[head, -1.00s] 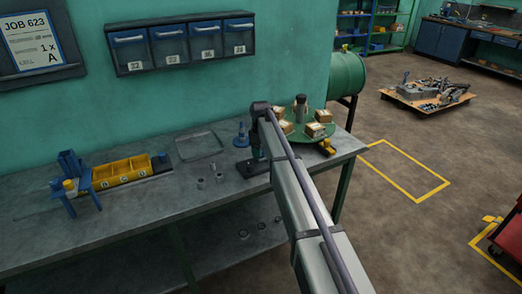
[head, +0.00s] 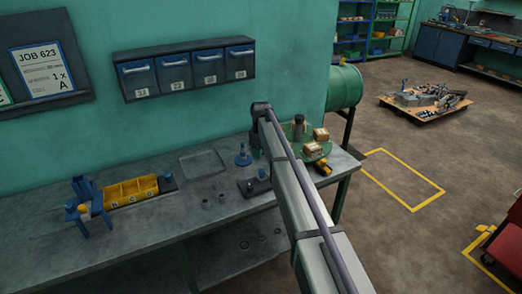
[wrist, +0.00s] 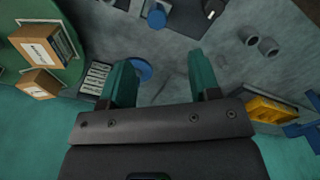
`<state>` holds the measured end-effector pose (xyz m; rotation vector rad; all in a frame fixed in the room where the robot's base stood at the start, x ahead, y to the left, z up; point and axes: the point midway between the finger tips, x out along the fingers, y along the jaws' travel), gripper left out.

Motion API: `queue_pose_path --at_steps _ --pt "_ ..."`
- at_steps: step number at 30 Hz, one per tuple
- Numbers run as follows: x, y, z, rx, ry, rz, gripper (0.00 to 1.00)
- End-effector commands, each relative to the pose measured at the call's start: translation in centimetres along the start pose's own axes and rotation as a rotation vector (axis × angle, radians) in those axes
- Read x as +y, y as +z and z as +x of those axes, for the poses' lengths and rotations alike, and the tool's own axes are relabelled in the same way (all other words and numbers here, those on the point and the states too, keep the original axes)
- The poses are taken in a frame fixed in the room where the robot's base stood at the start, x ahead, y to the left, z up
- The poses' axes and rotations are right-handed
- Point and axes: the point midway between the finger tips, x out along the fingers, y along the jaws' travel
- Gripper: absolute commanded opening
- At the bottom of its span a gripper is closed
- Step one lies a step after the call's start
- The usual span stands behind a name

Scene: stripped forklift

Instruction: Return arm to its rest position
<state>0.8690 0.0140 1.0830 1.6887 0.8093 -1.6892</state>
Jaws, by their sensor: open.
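My gripper (wrist: 161,75) shows in the wrist view with two green fingers apart and nothing between them. It is above the grey workbench (head: 150,232), with a blue round base (wrist: 143,69) behind the fingers. In the head view my arm reaches from the bottom right to over the bench, and I cannot make out the fingers there.
A green round stand (head: 325,151) with boxes is beside my arm. A yellow divided tray (head: 131,191), blue fixture (head: 88,196), blue stepped part (head: 242,157), flat tray (head: 203,161) and small cups are on the bench. A drawer rack (head: 187,68) hangs above.

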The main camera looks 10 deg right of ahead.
Motion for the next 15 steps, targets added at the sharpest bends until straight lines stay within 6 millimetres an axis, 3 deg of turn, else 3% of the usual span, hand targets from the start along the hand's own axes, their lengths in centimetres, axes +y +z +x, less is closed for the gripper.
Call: queue_pose_path --at_steps 5,8,12,15 --pt "-0.4 0.3 0.1 0.000 0.000 0.132 0.57" --pt "-6.5 5.5 0.3 -0.001 0.000 0.380 0.57" --pt "-17.2 14.8 1.4 -0.001 0.001 0.684 0.57" --pt "-24.0 20.7 2.3 -0.001 0.002 0.831 0.57"
